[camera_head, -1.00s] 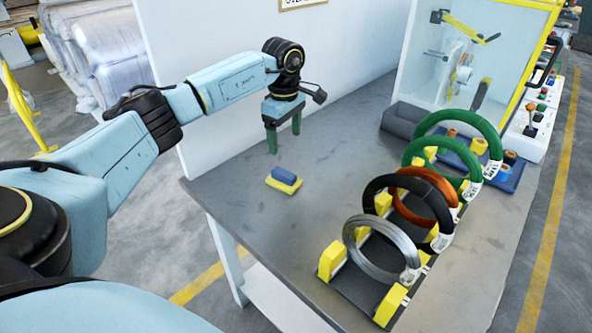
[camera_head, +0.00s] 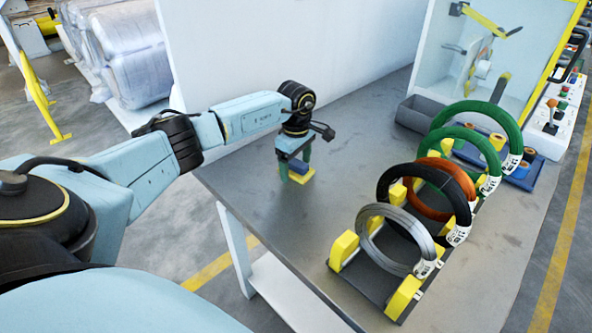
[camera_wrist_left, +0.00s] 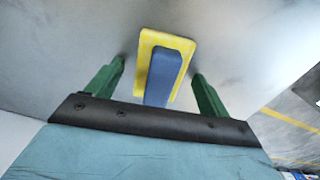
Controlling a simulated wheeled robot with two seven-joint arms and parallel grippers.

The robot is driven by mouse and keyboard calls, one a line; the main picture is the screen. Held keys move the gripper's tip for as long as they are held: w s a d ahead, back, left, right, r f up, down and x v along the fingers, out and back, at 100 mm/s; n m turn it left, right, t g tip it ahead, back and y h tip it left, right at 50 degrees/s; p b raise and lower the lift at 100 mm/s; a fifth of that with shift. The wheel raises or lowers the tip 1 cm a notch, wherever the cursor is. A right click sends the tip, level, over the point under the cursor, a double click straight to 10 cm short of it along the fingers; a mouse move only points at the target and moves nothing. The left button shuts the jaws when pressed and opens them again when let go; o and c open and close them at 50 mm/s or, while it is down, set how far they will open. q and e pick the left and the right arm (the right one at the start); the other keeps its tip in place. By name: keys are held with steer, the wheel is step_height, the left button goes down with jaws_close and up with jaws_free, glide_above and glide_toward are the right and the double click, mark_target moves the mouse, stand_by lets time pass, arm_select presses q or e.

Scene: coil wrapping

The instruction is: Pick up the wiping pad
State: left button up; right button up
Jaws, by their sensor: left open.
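The wiping pad (camera_head: 302,176) has a yellow base and a blue upper block. It lies on the grey table near its left edge. My left gripper (camera_head: 295,173) is over the pad, fingers pointing down, and partly hides it in the head view. In the left wrist view the pad (camera_wrist_left: 163,71) lies between the two green fingers of my left gripper (camera_wrist_left: 158,82), with a gap on each side. The left gripper is open. My right gripper is not in view.
A rack (camera_head: 375,272) with yellow blocks holds several upright coils, including a silver coil (camera_head: 372,240), right of the pad. A grey bin (camera_head: 418,114) stands behind. A white panel (camera_head: 290,50) borders the table's back. Bare table (camera_head: 290,225) lies in front of the pad.

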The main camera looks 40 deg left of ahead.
mark_target(296, 162)
arm_select(q)
steer(key=c, duration=1.1)
steer(key=shift+r, duration=0.25)
step_height(296, 162, up, 10)
steer(key=shift+f+p, duration=0.2)
steer(key=shift+p, duration=0.65)
steer(key=o, duration=0.4)
steer(key=shift+c, duration=1.3)
steer(key=shift+f, duration=0.1)
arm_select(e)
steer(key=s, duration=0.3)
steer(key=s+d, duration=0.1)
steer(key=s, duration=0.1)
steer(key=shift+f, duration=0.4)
